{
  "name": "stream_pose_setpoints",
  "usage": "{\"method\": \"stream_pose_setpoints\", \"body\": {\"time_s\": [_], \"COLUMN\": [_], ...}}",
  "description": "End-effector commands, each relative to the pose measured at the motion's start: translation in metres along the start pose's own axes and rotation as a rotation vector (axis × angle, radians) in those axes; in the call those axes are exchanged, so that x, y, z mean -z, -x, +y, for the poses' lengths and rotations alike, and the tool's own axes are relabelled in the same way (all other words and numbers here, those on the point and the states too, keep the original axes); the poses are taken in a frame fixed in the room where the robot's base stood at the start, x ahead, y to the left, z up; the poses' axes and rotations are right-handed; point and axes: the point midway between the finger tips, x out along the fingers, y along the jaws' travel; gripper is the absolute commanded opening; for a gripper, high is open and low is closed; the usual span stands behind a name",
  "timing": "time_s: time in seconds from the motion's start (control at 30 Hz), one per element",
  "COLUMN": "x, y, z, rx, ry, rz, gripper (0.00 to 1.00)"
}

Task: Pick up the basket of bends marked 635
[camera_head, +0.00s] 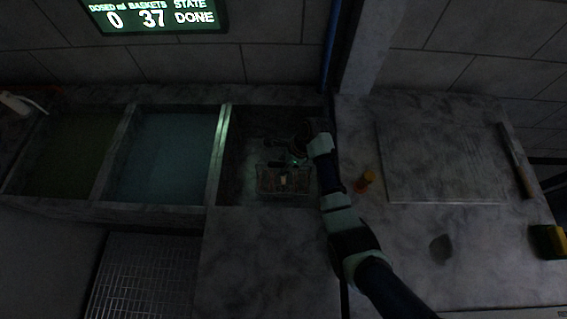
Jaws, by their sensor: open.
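A small wire basket (296,187) sits in the third, rightmost basin, near its front wall. A small pale tag or item shows at its middle, and reddish-orange bits show inside. The picture is too dark and small to read any number on it. My gripper (279,153) is over the same basin, just behind the basket in the picture, its dark fingers apart and pointing left. I see nothing between them. I cannot tell whether it touches the basket.
Left are a blue-liquid basin (165,155) and a dark greenish basin (62,150), with dividing walls between. A display (155,16) reads 0, 37, DONE.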

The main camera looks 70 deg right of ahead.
Motion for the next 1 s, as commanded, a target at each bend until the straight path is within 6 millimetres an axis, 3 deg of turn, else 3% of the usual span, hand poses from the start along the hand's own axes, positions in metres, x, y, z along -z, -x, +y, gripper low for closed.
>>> {"method": "stream_pose_setpoints", "body": {"time_s": [0.7,1.0], "x": [0.0019,0.0018], "y": [-0.0043,-0.0042], "z": [0.0002,0.0002], "rx": [0.000,0.000], "ry": [0.000,0.000], "rz": [0.000,0.000], "gripper": [0.48,0.00]}}
